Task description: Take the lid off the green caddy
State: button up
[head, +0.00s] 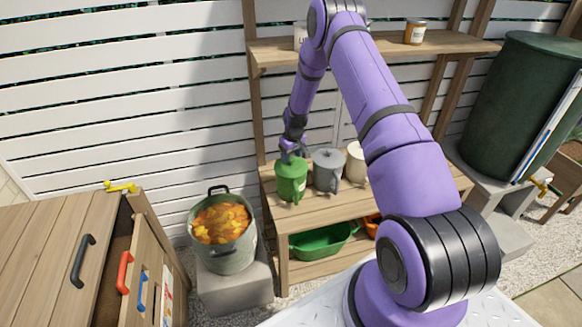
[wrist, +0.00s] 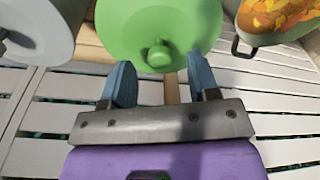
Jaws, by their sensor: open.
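The green caddy (head: 291,184) stands upright at the left end of the wooden bench's top. Its round green lid (wrist: 140,22) is on it, with a small green knob (wrist: 159,55). My gripper (head: 291,151) is just above the caddy in the head view, where the arm hides part of the lid. In the wrist view my gripper (wrist: 162,72) is open, its two blue fingers apart. The knob shows between and just beyond the fingertips, with a gap on both sides. Nothing is held.
A grey lidded caddy (head: 328,172) stands close on the right, with a cream one (head: 355,163) beyond. A shelf (head: 275,51) runs above. A green tray (head: 318,242) lies below.

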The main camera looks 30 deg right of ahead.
jog(key=shift+w+f, duration=0.1)
jog(key=shift+f, duration=0.95)
jog(key=c, duration=1)
jog(key=shift+r, duration=0.1)
